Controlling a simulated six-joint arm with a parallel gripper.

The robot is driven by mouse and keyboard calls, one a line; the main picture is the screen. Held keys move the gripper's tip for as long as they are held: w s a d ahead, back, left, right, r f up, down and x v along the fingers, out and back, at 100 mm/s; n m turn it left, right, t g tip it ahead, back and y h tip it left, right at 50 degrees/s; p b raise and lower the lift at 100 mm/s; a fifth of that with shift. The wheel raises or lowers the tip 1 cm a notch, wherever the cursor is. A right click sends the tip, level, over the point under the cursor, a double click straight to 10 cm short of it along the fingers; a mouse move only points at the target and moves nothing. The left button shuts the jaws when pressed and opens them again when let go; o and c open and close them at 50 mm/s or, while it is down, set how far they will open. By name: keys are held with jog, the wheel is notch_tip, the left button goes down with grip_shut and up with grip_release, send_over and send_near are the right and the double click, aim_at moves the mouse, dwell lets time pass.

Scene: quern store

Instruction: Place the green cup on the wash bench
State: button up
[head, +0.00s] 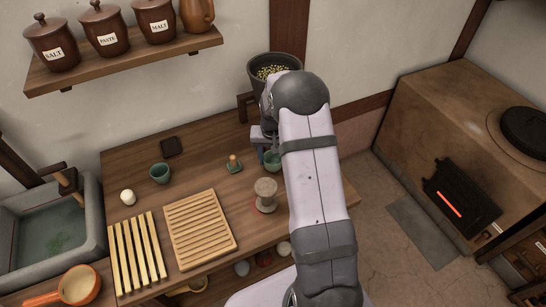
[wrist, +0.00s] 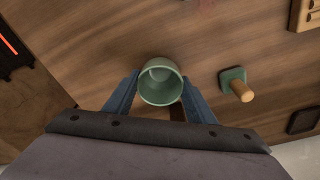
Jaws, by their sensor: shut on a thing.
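A green cup (wrist: 161,84) is between the two blue fingers of my gripper (wrist: 159,96) in the wrist view, its open mouth facing the camera. My gripper is shut on it. In the head view the cup (head: 272,160) shows partly beside my arm, over the right part of the wooden bench (head: 120,170). I cannot tell whether its base touches the wood. A second, darker green cup (head: 159,174) stands on the bench at the left. A stone basin with water (head: 48,238) is at the far left; which surface is the wash bench is not marked.
A green-based stamp with a wooden knob (head: 234,164) stands left of my gripper. A pale hourglass-shaped piece (head: 265,195) is in front. Two slatted racks (head: 200,230) (head: 137,252), a white ball (head: 128,197) and a dark square (head: 172,147) lie leftward. A grain pot (head: 274,68) is behind.

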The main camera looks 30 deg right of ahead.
jog(key=shift+f, duration=0.15)
jog(key=o, duration=1.1)
notch_tip(320, 180, up, 12)
jog(key=s+b, duration=0.1)
jog(key=shift+s+a+r+b, duration=0.2)
jog(key=shift+a+b, duration=0.1)
jog(key=shift+a, duration=0.1)
jog(key=s+a+n, duration=0.1)
jog(key=s+a, duration=0.1)
jog(key=s, duration=0.1)
jog(key=s+a+n, duration=0.1)
jog(key=s+a, duration=0.2)
jog(key=s, duration=0.1)
jog(key=s+a+n, duration=0.1)
jog(key=s+a, duration=0.2)
jog(key=s, duration=0.1)
jog(key=shift+s+a+r+g, duration=0.15)
jog(key=shift+a+g, duration=0.1)
jog(key=shift+g, duration=0.05)
jog(key=s+a+f+n, duration=0.1)
jog(key=s+a, duration=0.1)
jog(key=s, duration=0.4)
jog(key=s+a+f+n, duration=0.1)
jog(key=s+a, duration=0.1)
jog(key=s, duration=0.5)
jog(key=shift+a+f+n+g+y, duration=0.25)
jog(key=shift+a+n+g+y, duration=0.05)
jog(key=shift+a, duration=0.05)
